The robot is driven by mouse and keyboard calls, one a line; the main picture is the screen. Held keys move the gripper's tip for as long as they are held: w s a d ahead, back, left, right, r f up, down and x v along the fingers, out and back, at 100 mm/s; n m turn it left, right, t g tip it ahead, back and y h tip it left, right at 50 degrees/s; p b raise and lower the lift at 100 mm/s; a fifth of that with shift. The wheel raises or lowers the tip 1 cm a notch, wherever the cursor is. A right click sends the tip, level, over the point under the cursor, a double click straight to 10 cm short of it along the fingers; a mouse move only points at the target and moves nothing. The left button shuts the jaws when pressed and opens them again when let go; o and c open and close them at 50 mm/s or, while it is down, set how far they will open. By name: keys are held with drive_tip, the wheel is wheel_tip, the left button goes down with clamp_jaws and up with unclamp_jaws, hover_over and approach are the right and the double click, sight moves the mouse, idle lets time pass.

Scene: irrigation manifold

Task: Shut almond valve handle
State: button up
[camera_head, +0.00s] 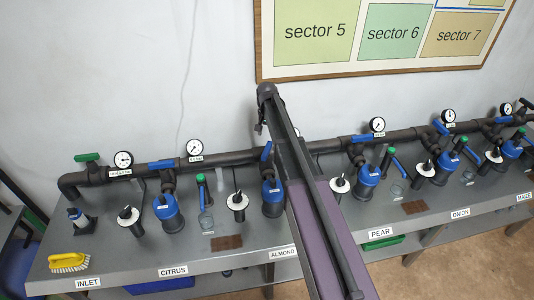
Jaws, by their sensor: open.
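The almond valve's blue handle (266,151) stands steeply across the dark pipe, left of my arm. The ALMOND label (283,253) is on the bench's front edge, partly covered by my arm. Below the handle is a blue-topped dark valve body (271,192). My arm crosses the middle of the view from the bottom. At its far end, small dark parts that look like my gripper (259,128) hang above the handle. The fingers are too small to make out clearly. They appear open and empty, apart from the handle. A gauge behind is mostly hidden.
Neighbouring blue handles over CITRUS (160,164) and PEAR (362,138) lie along the pipe (225,158). Gauges, green-handled taps and black-and-white knobs crowd the bench (120,250). A yellow brush (69,263) lies at the left. A sector board (380,40) hangs above.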

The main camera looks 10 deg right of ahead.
sight(267, 149)
drive_tip(key=shift+f+b, duration=4.15)
drive_tip(key=shift+f, duration=0.25)
drive_tip(key=shift+c, duration=0.2)
clamp_jaws()
